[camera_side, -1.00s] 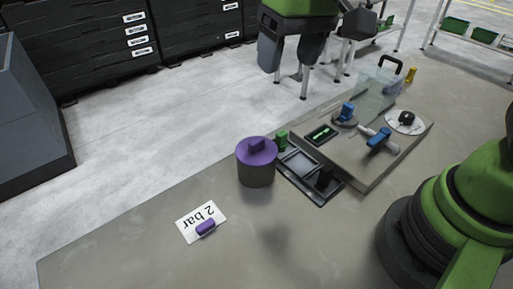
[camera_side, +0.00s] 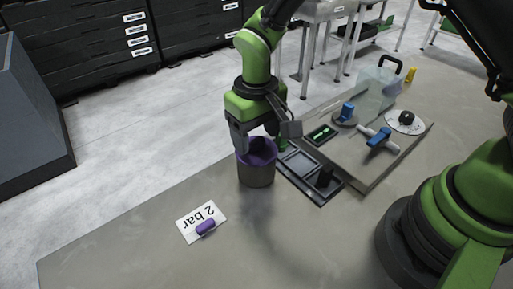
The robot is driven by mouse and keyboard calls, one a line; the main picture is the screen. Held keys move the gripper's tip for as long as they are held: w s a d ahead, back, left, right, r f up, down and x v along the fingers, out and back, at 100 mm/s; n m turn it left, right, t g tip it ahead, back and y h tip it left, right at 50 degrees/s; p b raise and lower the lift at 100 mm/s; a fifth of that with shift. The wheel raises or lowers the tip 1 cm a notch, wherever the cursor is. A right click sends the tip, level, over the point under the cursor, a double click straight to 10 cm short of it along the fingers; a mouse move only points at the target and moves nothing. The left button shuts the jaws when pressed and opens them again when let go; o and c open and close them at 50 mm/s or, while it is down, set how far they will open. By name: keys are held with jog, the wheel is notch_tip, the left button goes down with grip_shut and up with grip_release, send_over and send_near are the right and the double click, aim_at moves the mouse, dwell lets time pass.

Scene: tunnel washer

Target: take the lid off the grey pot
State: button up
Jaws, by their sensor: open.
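The grey pot (camera_side: 257,176) stands upright on the table left of the dark tray. Its purple lid (camera_side: 262,157) sits on top, partly in shadow and partly covered by my gripper. The lid's knob is mostly hidden. My gripper (camera_side: 257,143) points down right over the lid, its jaws open. One finger shows at the lid's left edge. I cannot tell whether the fingers touch the lid.
The dark tray (camera_side: 310,178) is close on the pot's right. The front table is clear.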

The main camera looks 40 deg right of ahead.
jog(key=shift+f, duration=0.95)
jog(key=shift+c, duration=0.5)
jog(key=c, duration=0.9)
jog(key=shift+r, duration=0.15)
